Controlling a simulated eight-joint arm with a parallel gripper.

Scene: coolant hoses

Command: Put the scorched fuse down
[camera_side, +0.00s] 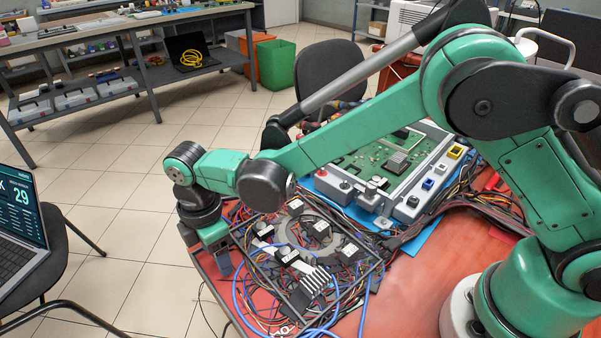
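My gripper (225,266) hangs at the end of my green arm, pointing down. It is over the left edge of the red table (425,262), beside the left side of a dark open frame (335,299) full of wires and parts. The fingers are small and partly hidden against the wires, so I cannot tell whether they are open or shut. I cannot pick out a scorched fuse, in the fingers or on the table. Small dark modules with white labels (320,229) sit in the frame around a grey ring.
A grey-framed green circuit board (385,160) lies on a blue mat behind the frame. Blue hoses (240,300) and loose cables crowd the table's front left. Bare red tabletop shows right of the frame. A laptop (22,230) rests on a chair at left.

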